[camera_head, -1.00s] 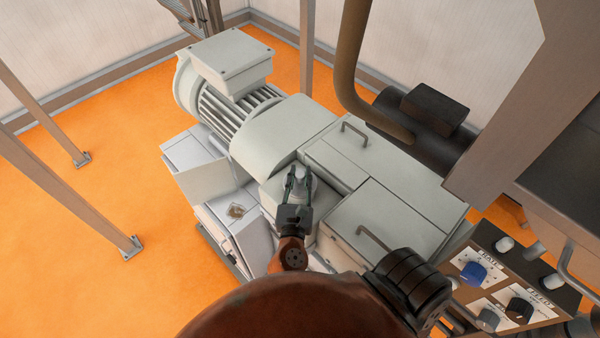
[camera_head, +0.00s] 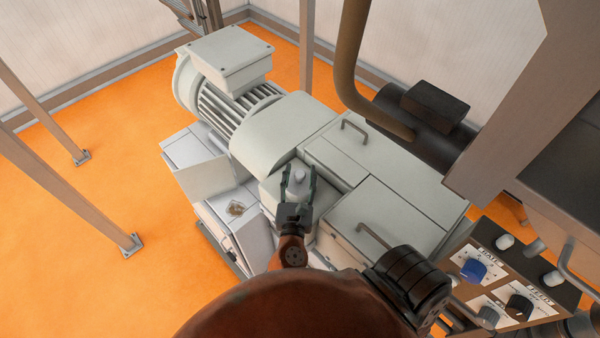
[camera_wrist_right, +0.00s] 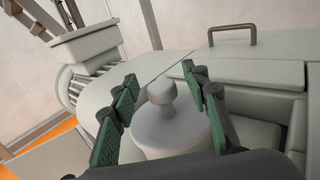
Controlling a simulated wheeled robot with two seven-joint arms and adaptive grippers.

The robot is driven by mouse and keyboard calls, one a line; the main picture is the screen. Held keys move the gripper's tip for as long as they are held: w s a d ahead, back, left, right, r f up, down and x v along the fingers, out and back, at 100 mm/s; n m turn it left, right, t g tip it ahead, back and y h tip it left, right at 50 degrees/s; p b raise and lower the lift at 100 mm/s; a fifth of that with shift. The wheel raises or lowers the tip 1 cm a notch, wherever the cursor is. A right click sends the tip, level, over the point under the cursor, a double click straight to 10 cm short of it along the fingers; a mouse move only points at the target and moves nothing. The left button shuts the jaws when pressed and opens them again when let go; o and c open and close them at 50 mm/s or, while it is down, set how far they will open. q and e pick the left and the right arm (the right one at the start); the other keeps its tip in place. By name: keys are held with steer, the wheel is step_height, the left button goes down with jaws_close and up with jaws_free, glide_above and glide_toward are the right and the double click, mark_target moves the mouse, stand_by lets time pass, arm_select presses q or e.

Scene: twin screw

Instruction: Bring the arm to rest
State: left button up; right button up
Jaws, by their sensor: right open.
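My right gripper (camera_head: 298,188) is open over the middle of the grey machine (camera_head: 385,218). Its two green-padded fingers also show in the right wrist view (camera_wrist_right: 160,115), spread apart. Between and beyond them is a pale grey round lid with a knob (camera_wrist_right: 162,92). The fingers stand on either side of the knob, with gaps between. In the head view the knob (camera_head: 299,175) shows between the fingertips. My left gripper is not in view.
A control panel with a blue knob (camera_head: 473,270) stands at the lower right. A brown pipe (camera_head: 347,70) rises behind the machine. Metal posts (camera_head: 70,180) stand at the left on the open orange floor (camera_head: 85,255). Handles (camera_head: 355,127) stick up from the machine's covers.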

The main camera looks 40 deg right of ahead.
steer(key=v, duration=0.7)
steer(key=shift+s+a, duration=0.1)
steer(key=shift+s, duration=0.1)
